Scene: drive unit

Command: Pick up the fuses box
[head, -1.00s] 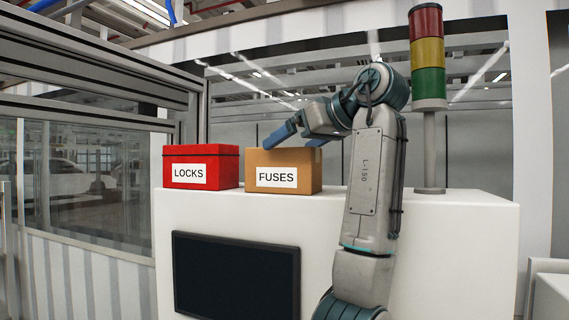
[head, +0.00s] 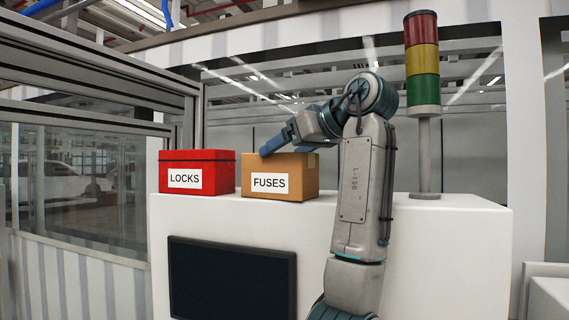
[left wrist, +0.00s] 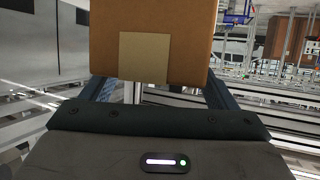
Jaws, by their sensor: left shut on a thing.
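The fuses box (head: 288,168) is a brown carton with a white FUSES label, on top of the white cabinet (head: 420,240). My left gripper (head: 285,148) reaches it from above and behind and is shut on it. One blue finger lies along its upper left; the other is mostly hidden. In the left wrist view, the box (left wrist: 190,40) with a tan tape patch sits between the two dark fingers. The box looks upright; I see no clear gap under it. My right gripper is not in view.
A red LOCKS box (head: 205,160) stands close to the left of the fuses box. A red, yellow and green signal tower (head: 422,60) stands on the cabinet at the right. A dark screen (head: 232,278) is on the cabinet front. A metal frame (head: 90,75) is at the left.

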